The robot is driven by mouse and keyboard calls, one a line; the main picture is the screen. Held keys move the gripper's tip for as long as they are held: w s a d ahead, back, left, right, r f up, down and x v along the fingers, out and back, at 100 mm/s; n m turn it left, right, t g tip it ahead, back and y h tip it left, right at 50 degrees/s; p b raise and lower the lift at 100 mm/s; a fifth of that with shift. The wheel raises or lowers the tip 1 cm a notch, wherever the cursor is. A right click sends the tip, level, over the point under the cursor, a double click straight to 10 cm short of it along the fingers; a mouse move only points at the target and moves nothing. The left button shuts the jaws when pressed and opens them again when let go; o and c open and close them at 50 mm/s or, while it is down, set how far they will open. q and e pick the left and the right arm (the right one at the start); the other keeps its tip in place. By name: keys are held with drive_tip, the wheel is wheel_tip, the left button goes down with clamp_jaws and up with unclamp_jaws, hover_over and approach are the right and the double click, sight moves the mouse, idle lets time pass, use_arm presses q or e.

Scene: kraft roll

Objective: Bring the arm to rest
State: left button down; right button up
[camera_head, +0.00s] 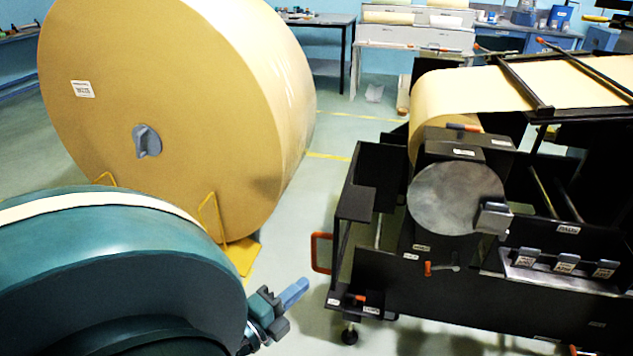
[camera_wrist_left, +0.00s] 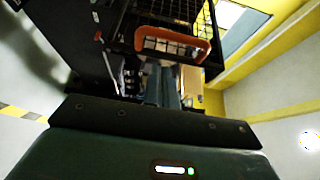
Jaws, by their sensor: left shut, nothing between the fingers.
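My left gripper (camera_head: 294,292) shows at the bottom middle of the head view, just past the large teal part of my arm. Its blue-grey fingers are together with nothing between them, over open floor. It is left of the black machine and apart from it. In the left wrist view the fingers (camera_wrist_left: 162,88) point away from the camera, with an orange handle (camera_wrist_left: 172,46) beyond them. My right gripper is not in view.
The black machine (camera_head: 440,270) with kraft web fills the right side; its orange handle (camera_head: 321,252) sticks out toward my gripper. A huge kraft roll (camera_head: 150,90) stands at the left on a yellow stand (camera_head: 243,254). Floor between them is clear.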

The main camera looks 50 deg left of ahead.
use_arm(q)
drive_tip(key=s, duration=0.2)
drive_tip(key=s+a, duration=0.1)
drive_tip(key=shift+s+a, duration=0.15)
drive_tip(key=shift+s, duration=0.2)
drive_tip(key=shift+r, duration=0.1)
